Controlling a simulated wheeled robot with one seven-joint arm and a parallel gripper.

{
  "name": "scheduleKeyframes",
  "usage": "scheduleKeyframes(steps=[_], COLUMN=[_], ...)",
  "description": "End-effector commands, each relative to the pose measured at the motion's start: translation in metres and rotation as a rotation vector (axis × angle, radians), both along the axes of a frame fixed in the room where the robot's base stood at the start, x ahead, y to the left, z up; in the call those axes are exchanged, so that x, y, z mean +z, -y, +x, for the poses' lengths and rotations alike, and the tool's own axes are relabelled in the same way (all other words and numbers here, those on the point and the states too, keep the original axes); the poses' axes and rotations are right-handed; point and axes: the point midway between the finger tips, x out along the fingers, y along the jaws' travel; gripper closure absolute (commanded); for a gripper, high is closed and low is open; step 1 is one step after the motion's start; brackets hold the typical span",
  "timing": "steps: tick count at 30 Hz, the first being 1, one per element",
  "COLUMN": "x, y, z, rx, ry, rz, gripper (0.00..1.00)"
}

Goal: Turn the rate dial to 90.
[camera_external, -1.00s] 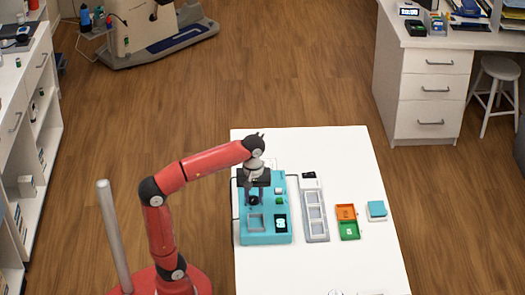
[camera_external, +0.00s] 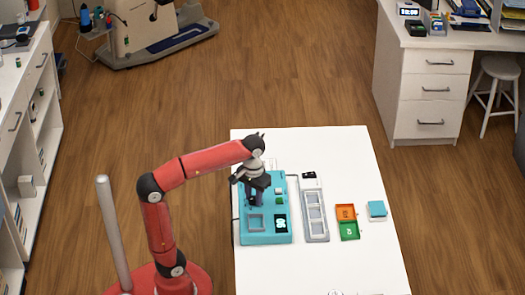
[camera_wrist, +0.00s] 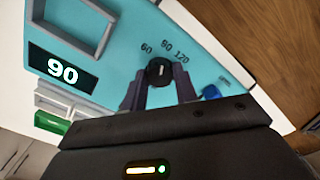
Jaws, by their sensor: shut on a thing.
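A teal device (camera_external: 265,238) stands on the white table, under my gripper (camera_external: 255,197). In the wrist view, the black rate dial (camera_wrist: 159,70) sits between the two fingertips of my gripper (camera_wrist: 159,82), which are shut on it. Printed numbers 60, 90 and 120 curve around the dial's far side; another mark at the right is too small to read. The device's dark display (camera_wrist: 63,70) reads 90. In the external view the dial is hidden by my gripper.
A blue button (camera_wrist: 210,91) lies right of the dial. The device also has a grey frame (camera_external: 256,222) and a green button (camera_wrist: 52,122). A grey tray (camera_external: 315,215), an orange and green box (camera_external: 348,230) and a teal box (camera_external: 377,209) stand to the right.

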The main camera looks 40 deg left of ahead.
Motion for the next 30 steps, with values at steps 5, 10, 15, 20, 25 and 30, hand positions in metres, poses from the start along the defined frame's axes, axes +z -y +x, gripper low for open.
scheduleKeyframes(steps=[5, 10, 15, 20, 25, 30], x=[0.0008, 0.0008, 0.0009, 0.0009, 0.0008, 0.0005], y=[0.0001, 0.0001, 0.0001, 0.0001, 0.0001, 0.0001], z=[0.0001, 0.0001, 0.0001, 0.0002, 0.0001, 0.0001], rx=[-0.059, -0.084, -0.089, -0.088, -0.088, -0.087], ry=[0.002, 0.002, 0.002, 0.002, 0.002, 0.001], rz=[-0.001, -0.001, -0.001, -0.001, -0.001, -0.001], gripper=[0.94, 0.94, 0.94, 0.94, 0.57, 0.49])
